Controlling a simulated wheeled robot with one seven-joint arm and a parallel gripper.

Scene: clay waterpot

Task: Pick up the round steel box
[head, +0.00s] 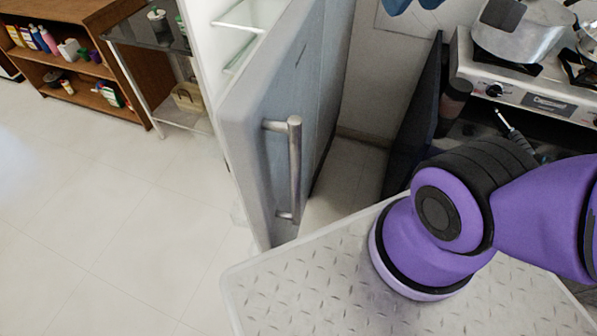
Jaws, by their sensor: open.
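I cannot pick out a round steel box anywhere in the head view. Part of my purple arm shows at the right, above my own patterned base top. My gripper is outside the picture.
A fridge door (262,120) with a bar handle (293,168) stands open just ahead. Glass shelves (240,14) show inside. The stove (530,90) is at right. A wooden shelf (85,68) with bottles stands far left. The tiled floor (110,220) at left is clear.

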